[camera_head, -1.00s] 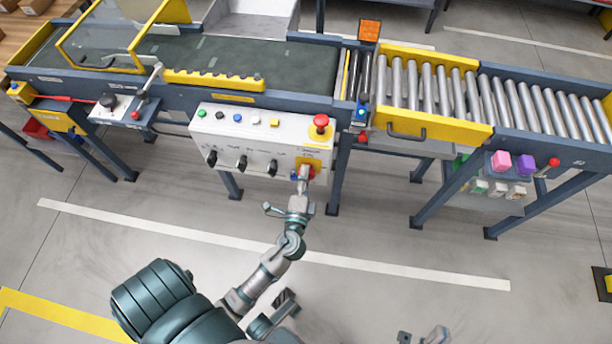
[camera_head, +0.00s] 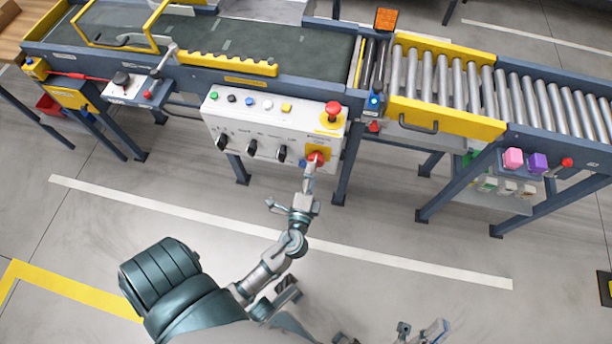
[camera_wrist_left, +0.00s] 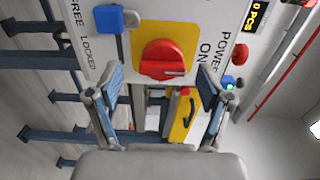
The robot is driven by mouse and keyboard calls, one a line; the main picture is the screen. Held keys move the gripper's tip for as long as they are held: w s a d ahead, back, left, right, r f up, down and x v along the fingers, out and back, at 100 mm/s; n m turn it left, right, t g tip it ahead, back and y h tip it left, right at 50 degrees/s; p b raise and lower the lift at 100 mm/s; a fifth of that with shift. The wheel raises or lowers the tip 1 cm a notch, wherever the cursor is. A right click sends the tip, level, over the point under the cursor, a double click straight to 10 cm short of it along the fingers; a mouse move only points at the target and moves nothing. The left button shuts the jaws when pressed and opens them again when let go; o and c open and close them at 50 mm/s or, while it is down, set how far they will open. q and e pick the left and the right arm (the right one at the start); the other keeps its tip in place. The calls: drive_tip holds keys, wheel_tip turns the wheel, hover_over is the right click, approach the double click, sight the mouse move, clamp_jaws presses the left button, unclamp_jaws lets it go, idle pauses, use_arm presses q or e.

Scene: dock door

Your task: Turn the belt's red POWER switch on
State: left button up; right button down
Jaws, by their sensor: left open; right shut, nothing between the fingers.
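The red POWER switch (camera_head: 316,158) is a round knob on a yellow plate at the lower right of the white control panel (camera_head: 232,124). In the left wrist view the red knob (camera_wrist_left: 165,60) has a raised bar lying nearly level, with a white mark at its right end; "POWER" and "ON" are printed to the right. My left gripper (camera_head: 311,172) is just in front of the switch. Its fingers (camera_wrist_left: 162,84) are apart, on either side below the knob, with nothing between them. My right gripper (camera_head: 428,333) is shut and empty low in the head view.
A red mushroom button (camera_head: 333,110) stands on the panel above the switch. A blue slider (camera_wrist_left: 110,18) by "FREE" and "LOCKED" is close to the knob in the wrist view. The conveyor belt (camera_head: 300,58) and rollers (camera_head: 440,75) lie behind. The floor in front is clear.

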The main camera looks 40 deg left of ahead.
use_arm(q)
drive_tip(key=v, duration=0.9)
drive_tip(key=shift+s, duration=0.1)
